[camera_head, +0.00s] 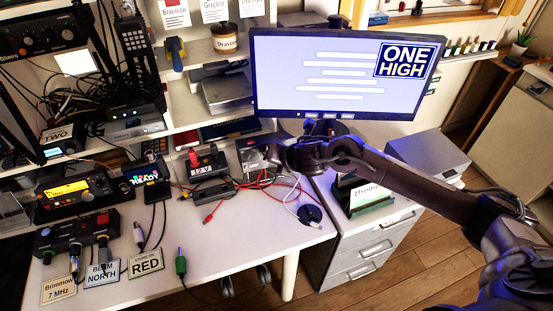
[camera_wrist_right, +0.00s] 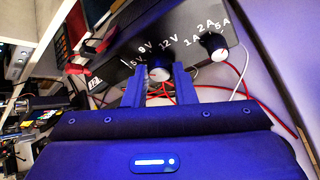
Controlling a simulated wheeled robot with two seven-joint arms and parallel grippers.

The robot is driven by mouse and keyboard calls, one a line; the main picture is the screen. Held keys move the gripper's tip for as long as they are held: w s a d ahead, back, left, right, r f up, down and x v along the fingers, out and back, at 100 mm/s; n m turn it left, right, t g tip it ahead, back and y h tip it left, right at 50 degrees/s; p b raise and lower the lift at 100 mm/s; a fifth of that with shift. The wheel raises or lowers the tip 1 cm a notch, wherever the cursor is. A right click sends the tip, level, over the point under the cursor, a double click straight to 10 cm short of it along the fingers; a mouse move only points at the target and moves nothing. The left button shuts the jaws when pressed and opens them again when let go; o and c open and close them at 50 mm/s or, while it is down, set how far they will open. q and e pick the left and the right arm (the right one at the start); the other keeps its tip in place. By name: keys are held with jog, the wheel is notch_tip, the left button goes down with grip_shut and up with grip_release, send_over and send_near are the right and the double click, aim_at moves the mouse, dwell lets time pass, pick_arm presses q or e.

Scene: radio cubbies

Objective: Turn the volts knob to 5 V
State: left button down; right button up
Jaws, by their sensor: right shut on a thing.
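The volts knob (camera_wrist_right: 160,74) is a dark knob with a pale face on a dark panel (camera_wrist_right: 120,72), below the printed marks 5V, 9V and 12V. My right gripper (camera_wrist_right: 161,68) has one finger on each side of it and is shut on it. Where the knob points cannot be told. A second knob (camera_wrist_right: 213,46), marked 1A, 2A and 5A, sits to the right, apart from the fingers. My left gripper is not in view.
A box labelled 12 V (camera_head: 207,165) with red cables stands left of my right gripper. A green card holder (camera_head: 362,195) stands on the drawer cabinet (camera_head: 365,245). The front desk (camera_head: 235,255) is mostly clear.

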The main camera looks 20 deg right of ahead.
jog(key=shift+n, duration=0.4)
jog(key=o, duration=1)
jog(key=v, duration=0.7)
jog(key=shift+s+r, duration=0.25)
jog(key=shift+r, duration=0.05)
